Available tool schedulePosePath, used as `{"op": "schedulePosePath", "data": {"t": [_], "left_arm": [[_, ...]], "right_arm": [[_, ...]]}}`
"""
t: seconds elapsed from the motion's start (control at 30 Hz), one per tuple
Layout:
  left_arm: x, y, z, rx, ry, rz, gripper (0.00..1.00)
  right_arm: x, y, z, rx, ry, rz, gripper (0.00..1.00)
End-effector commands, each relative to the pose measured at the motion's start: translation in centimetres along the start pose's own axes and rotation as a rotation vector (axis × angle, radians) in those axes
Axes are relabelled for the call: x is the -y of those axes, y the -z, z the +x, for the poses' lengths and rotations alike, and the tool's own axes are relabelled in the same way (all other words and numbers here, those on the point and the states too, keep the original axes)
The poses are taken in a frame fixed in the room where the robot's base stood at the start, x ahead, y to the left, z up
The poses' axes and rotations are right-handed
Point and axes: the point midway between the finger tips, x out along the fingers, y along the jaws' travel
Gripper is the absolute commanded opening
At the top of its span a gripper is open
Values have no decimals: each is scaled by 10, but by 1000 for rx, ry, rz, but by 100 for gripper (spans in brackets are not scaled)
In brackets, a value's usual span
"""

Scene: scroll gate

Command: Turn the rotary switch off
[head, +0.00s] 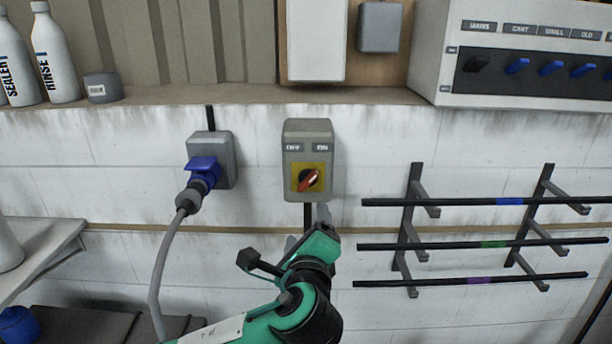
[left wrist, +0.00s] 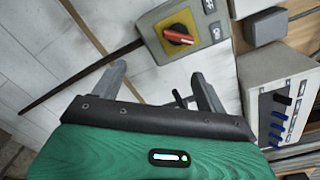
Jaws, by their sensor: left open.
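The rotary switch is a grey box (head: 308,135) on the white wall, marked OFF on the left and ON on the right. Its red handle (head: 309,180) sits on a yellow plate and slants up to the right, toward ON. The left wrist view also shows the red handle (left wrist: 180,38) on its yellow plate, beyond the fingertips. My left gripper (head: 307,228) is just below the switch box in the head view, with its fingers apart and empty. In the left wrist view the open fingers (left wrist: 158,72) are clear of the handle. My right gripper is not in view.
A blue plug (head: 203,170) with a grey cable sits in a socket left of the switch. A rack of black rods (head: 450,203) stands out from the wall at the right. A shelf (head: 230,95) with bottles and a knob panel (head: 530,70) is above.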

Motion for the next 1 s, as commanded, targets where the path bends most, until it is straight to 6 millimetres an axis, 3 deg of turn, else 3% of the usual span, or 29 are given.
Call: {"op": "schedulePosePath", "data": {"t": [0.03, 0.1, 0.27, 0.8, 1.0], "left_arm": [[13, -10, -11, 12, 24, 22, 75], [20, -17, -21, 24, 39, 43, 75], [26, -23, -18, 34, 48, 59, 75], [32, -27, 86, 33, 46, 57, 75], [31, -25, 106, 31, 48, 55, 75]], "right_arm": [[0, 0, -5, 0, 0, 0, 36], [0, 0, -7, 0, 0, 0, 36], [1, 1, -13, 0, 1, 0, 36], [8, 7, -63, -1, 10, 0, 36], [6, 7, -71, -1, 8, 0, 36]]}}
